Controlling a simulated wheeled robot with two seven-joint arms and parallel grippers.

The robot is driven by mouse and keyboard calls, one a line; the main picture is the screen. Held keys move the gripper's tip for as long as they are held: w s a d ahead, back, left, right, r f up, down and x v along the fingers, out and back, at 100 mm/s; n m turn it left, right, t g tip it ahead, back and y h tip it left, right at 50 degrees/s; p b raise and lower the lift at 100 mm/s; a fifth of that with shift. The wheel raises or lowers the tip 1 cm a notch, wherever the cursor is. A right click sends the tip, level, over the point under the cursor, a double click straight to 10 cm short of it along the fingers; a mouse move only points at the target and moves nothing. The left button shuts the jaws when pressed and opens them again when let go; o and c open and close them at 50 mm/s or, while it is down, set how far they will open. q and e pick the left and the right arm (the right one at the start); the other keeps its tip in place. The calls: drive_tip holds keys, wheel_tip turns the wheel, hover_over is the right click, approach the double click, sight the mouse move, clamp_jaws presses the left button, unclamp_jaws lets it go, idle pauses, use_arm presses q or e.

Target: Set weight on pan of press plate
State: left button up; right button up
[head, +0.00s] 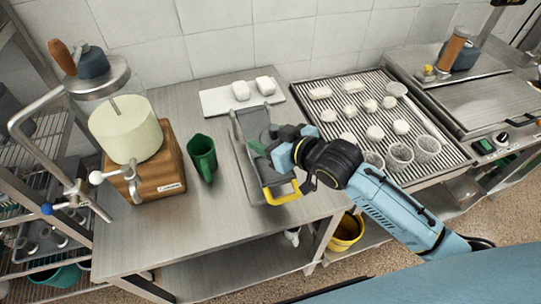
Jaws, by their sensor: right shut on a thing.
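The press stands at the left of the steel table, with a round metal press plate (97,84) above a pale cylinder (125,130) in front of a wooden block (165,165). A dark blue-grey weight-like piece (92,63) sits on top of the plate, beside a brown handle (61,55). My right gripper (270,149) is at a grey open tray (243,150) with a yellow handle. My left gripper is not in view.
A white board (216,101) with white pieces lies behind. A ribbed draining surface (330,92) at right holds several white pieces and perforated baskets (400,153). A yellow bucket (345,235) is below. The table front is clear.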

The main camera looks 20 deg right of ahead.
drive_tip(key=shift+w+f, duration=0.1)
drive_tip(key=shift+f, duration=2.8)
drive_tip(key=shift+f+b, duration=0.3)
drive_tip(key=shift+f, duration=0.1)
drive_tip(key=shift+f, duration=0.2)
drive_tip(key=o, duration=1.7)
drive_tip(key=shift+f, duration=0.15)
drive_tip(key=shift+r, duration=0.5)
drive_tip(key=v, duration=1.2)
